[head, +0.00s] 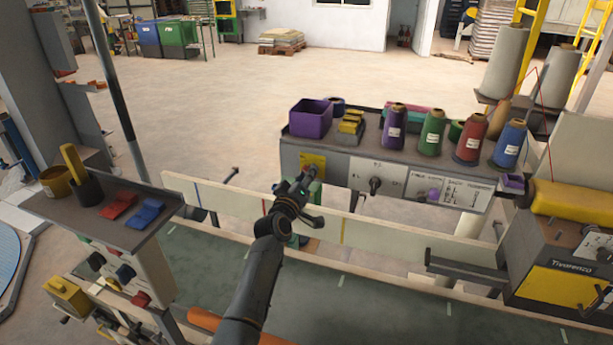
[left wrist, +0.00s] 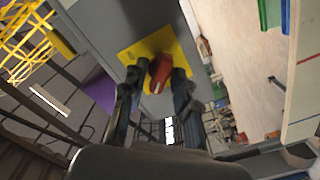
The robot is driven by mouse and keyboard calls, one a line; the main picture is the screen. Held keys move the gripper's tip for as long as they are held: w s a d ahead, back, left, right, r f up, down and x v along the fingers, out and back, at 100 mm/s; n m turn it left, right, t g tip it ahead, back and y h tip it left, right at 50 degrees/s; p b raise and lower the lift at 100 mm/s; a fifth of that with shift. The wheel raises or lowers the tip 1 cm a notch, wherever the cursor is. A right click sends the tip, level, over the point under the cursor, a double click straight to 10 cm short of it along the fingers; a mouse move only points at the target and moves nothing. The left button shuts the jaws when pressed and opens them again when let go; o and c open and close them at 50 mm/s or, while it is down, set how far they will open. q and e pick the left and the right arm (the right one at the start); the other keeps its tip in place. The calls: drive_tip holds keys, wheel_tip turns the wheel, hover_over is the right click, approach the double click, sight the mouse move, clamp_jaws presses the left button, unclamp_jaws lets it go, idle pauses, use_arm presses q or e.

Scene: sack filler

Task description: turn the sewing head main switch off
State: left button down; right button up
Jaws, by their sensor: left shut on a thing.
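The main switch is a red knob on a yellow plate (head: 318,161), fixed to the left end of the grey panel below the shelf. In the left wrist view the red knob (left wrist: 161,72) stands out from its yellow plate (left wrist: 185,52). My left gripper (head: 305,183) is at the switch. In the left wrist view its two fingers lie on either side of the knob, shut on it. The gripper partly hides the knob in the head view. My right gripper is not in view.
Thread cones, such as a purple one (head: 394,126) and a green one (head: 432,132), stand on the shelf with a purple bin (head: 311,118). A black knob (head: 375,184) sits right on the panel. A pale rail (head: 390,240) and green conveyor belt (head: 390,300) run below.

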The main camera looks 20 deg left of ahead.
use_arm(q)
drive_tip(key=shift+f, duration=0.15)
idle(0.3)
drive_tip(key=c, duration=1.3)
unclamp_jaws()
drive_tip(key=s, duration=1.2)
drive_tip(key=shift+a, duration=0.15)
